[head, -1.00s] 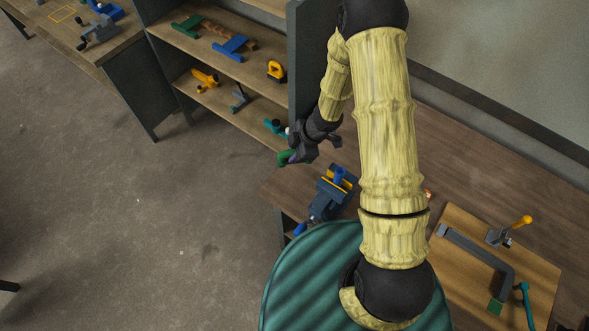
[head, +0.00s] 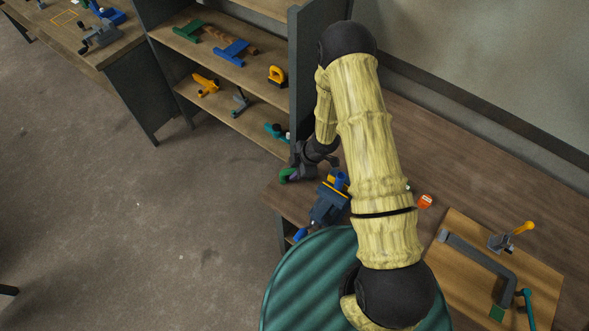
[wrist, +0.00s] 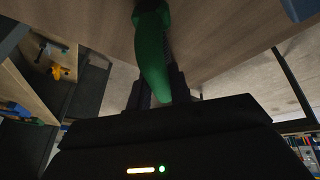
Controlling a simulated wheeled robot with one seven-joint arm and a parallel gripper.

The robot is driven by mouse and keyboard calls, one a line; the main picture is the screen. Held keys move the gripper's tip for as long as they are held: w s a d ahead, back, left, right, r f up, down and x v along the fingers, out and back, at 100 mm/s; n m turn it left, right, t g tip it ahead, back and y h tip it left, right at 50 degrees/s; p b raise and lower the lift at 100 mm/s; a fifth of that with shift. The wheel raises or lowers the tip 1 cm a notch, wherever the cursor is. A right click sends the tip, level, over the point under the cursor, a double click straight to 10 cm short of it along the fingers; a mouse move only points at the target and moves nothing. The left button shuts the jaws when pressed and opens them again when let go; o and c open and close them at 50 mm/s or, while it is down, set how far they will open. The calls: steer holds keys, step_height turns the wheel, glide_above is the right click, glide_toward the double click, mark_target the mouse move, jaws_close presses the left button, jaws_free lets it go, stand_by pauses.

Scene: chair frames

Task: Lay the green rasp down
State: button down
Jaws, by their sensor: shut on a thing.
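The green rasp's handle (wrist: 151,55) fills the top middle of the wrist view, between the fingers of my gripper (wrist: 160,90). In the head view, the green end of the rasp (head: 286,174) shows at my gripper (head: 297,168), which is shut on it. The gripper is over the left end of the wooden bench (head: 285,195), close to the shelf unit's side panel. The rest of the rasp is hidden by the gripper and arm. I cannot tell whether the rasp touches the bench top.
A blue-grey vise (head: 329,204) stands on the bench just right of and below the gripper. Shelves (head: 262,68) with several tools stand behind. An orange round item (head: 425,201) and a board with a grey clamp (head: 478,252) lie to the right.

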steer(key=c, duration=1.3)
jaws_free()
steer(key=shift+f, duration=0.1)
steer(key=v, duration=1.2)
steer(key=shift+s, duration=0.1)
